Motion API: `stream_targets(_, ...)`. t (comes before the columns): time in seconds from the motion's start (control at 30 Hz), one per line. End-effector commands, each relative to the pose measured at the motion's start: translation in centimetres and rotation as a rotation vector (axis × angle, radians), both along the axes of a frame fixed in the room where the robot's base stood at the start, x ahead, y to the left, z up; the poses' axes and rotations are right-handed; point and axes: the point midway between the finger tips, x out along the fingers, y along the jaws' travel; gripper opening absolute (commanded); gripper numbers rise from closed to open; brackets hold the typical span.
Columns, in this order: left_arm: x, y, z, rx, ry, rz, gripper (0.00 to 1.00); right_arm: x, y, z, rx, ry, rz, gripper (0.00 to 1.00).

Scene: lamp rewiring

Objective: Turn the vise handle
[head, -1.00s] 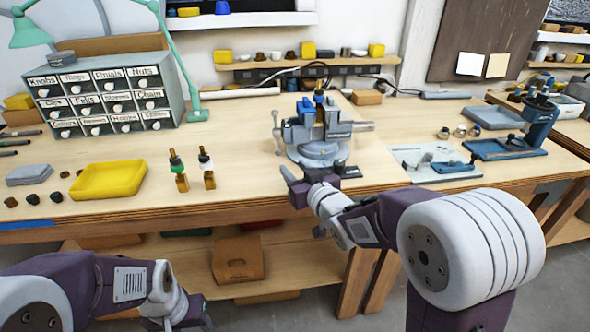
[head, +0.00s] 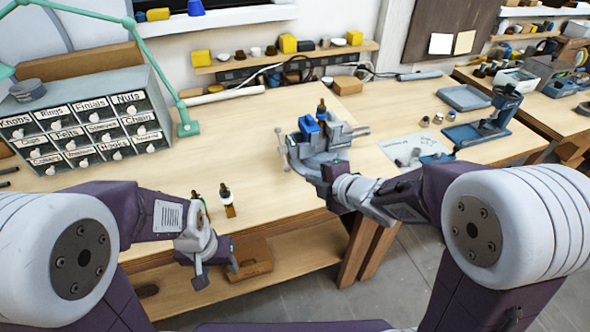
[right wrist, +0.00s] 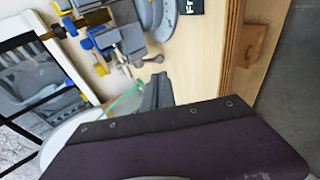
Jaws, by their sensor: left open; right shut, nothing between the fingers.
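The grey and blue vise (head: 327,142) stands on the workbench near its front edge in the head view. Its handle (head: 282,148), a thin grey bar with knobbed ends, is on its left side. A blue block sits at the vise's top. My right gripper (head: 314,180) is just in front of the vise, low and near the handle; I cannot tell whether it touches. In the right wrist view its dark fingers (right wrist: 156,92) are shut and empty, with the vise (right wrist: 125,35) beyond them. My left gripper (head: 216,275) is open and empty, below the bench's front edge.
A labelled drawer cabinet (head: 85,125) is at left. A printed sheet and a blue stand (head: 490,125) are right of the vise. The bench middle is clear.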

Motion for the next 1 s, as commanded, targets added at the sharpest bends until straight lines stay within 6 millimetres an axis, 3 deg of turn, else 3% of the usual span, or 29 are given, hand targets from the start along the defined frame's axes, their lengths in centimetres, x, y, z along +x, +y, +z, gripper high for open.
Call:
stream_targets(0.2,0.0,0.0,-1.1,0.000,0.000,0.000,0.55,3.6,2.3,-2.9,0.001,0.003,0.001,0.00)
stream_targets(0.5,0.0,0.0,-1.0,0.000,-0.001,0.000,0.55,7.3,4.4,-5.2,0.001,0.001,0.000,0.00)
stream_targets(1.0,0.0,0.0,-1.2,0.000,-0.001,0.000,0.55,8.1,4.9,-5.9,0.003,-0.003,-0.001,0.00)
